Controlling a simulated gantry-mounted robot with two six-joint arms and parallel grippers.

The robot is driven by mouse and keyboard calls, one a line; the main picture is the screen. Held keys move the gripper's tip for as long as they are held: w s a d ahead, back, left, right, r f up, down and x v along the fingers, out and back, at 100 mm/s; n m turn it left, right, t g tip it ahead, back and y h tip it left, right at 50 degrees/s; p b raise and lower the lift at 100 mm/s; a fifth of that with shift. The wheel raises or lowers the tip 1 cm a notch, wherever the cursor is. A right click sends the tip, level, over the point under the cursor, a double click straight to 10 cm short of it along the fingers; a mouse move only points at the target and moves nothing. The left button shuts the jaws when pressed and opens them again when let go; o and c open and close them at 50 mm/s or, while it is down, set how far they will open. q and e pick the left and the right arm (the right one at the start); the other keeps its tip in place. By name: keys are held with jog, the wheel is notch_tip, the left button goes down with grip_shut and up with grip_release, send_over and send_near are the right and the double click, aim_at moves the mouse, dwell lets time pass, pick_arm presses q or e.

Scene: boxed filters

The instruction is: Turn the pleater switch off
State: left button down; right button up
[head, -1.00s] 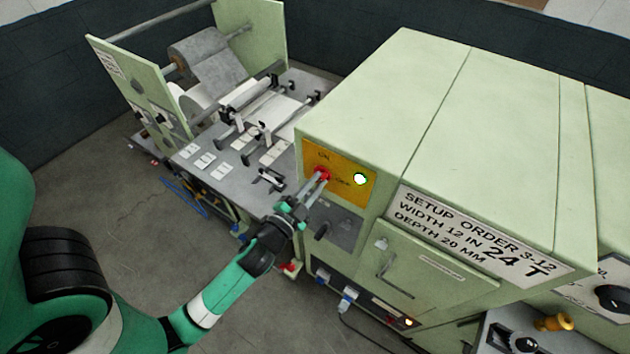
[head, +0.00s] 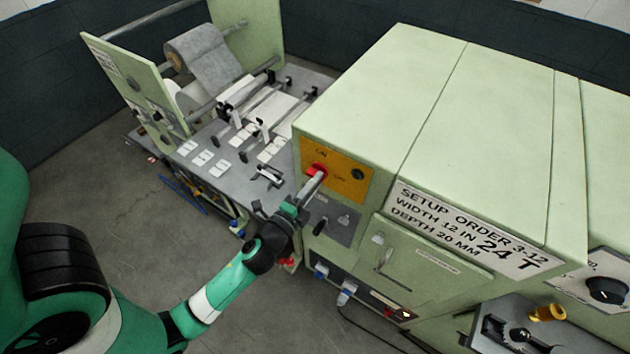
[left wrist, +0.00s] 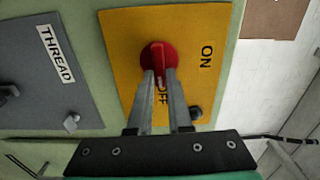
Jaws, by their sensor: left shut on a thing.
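The pleater switch is a red rotary knob (head: 317,169) on a yellow plate (head: 347,184) on the green machine's side. In the left wrist view the knob (left wrist: 159,52) sits between my fingertips, its raised grip lined up towards the OFF label (left wrist: 162,97). The ON label (left wrist: 207,57) is off to the right there. The round lamp (head: 358,174) on the plate is dark. My left gripper (head: 315,181) is shut on the knob. The fingers partly hide the knob's lower part and the OFF label. My right gripper is not in view.
A grey panel marked THREAD (left wrist: 56,54) with a small lever adjoins the yellow plate. A setup-order sign (head: 475,232) is on the machine's front. Paper rolls (head: 205,60) and a work table with rods stand at the left.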

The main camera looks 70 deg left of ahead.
pick_arm(q)
jog(key=shift+m, duration=0.3)
jog(key=c, duration=0.8)
grip_release()
jog(key=shift+c, duration=0.2)
jog(key=b+v, duration=0.5)
jog(key=v, duration=0.6)
jog(key=shift+s+d, duration=0.2)
jog(key=shift+s, duration=0.1)
